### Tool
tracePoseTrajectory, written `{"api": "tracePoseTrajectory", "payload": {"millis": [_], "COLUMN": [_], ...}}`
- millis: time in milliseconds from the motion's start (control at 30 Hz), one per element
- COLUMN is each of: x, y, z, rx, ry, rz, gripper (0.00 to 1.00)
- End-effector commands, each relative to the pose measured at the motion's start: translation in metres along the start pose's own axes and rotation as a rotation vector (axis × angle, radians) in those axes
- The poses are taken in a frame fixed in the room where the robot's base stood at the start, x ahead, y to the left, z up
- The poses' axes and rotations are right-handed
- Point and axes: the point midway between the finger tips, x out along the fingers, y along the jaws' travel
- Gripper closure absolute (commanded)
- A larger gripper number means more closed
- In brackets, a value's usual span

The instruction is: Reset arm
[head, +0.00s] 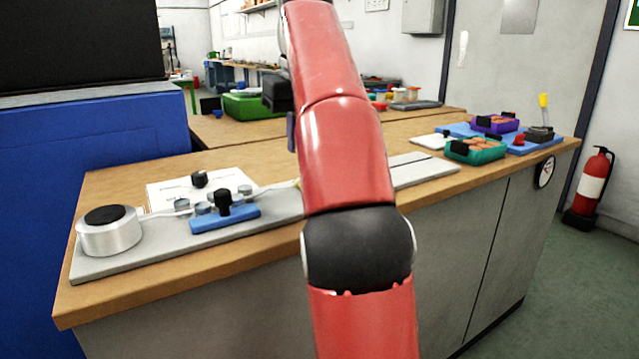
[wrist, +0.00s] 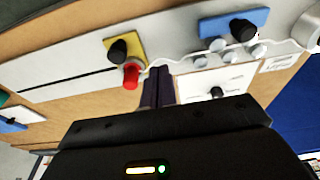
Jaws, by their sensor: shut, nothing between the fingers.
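My red arm (head: 345,150) rises through the middle of the head view, bent over the bench. My gripper (wrist: 158,90) shows in the wrist view as two dark fingers side by side, shut and empty. The fingers point at the bench near a red knob (wrist: 131,76) and a yellow block with a black knob (wrist: 124,48), apart from them as far as I can tell. In the head view the arm hides these parts and the fingers cannot be made out. A white strand runs from the silver spool (head: 108,236) past rollers on the blue block (head: 226,218).
The grey base plate (head: 150,257) lies along the wooden bench. A white sheet with a black knob (head: 199,179) lies behind it. Teal (head: 475,151) and purple (head: 494,124) trays stand at right. A blue cabinet (head: 120,135) borders the left. A fire extinguisher (head: 594,180) stands right.

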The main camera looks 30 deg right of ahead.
Motion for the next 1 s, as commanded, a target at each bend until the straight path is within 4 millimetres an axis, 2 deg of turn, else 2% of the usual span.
{"api": "tracePoseTrajectory", "payload": {"millis": [367,533,767,867,1000], "x": [-0.001,0.002,0.03,0.053,0.092], "y": [-0.001,-0.013,-0.046,-0.063,-0.086], "z": [0.002,0.019,0.07,0.099,0.144], "rx": [0.002,0.02,0.05,0.055,0.054], "ry": [0.004,0.036,0.113,0.143,0.186], "rz": [-0.002,-0.012,-0.023,-0.023,-0.017], "gripper": [1.0,1.0,1.0,1.0,1.0]}}
